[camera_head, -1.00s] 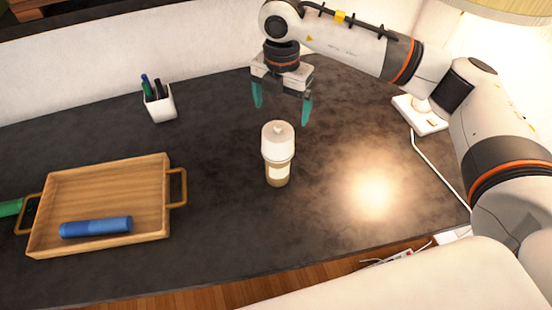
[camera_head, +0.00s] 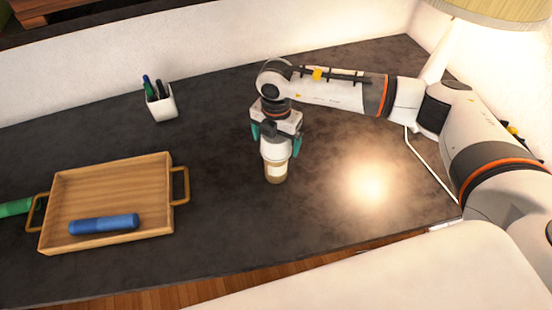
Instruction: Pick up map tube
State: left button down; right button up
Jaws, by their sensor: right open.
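The upright tube (camera_head: 275,173), which I take to be the map tube, stands on the dark desk. It has a tan body, a pale label and a white cap. My right gripper (camera_head: 276,143) is above it, pointing down, with its teal fingers apart on either side of the white cap. The gripper hides the top of the cap. I cannot tell whether the fingers touch it. My left gripper is out of view.
A wooden tray (camera_head: 112,187) with handles holds a blue cylinder (camera_head: 104,224). A green cylinder (camera_head: 15,208) lies left of it. A white pen cup (camera_head: 160,103) stands at the back. A lamp (camera_head: 502,12) is at right. The desk around the tube is clear.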

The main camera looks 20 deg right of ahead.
jog(key=shift+c, duration=0.5)
jog(key=c, duration=1.2)
jog(key=shift+r, duration=0.1)
jog(key=shift+c, duration=0.2)
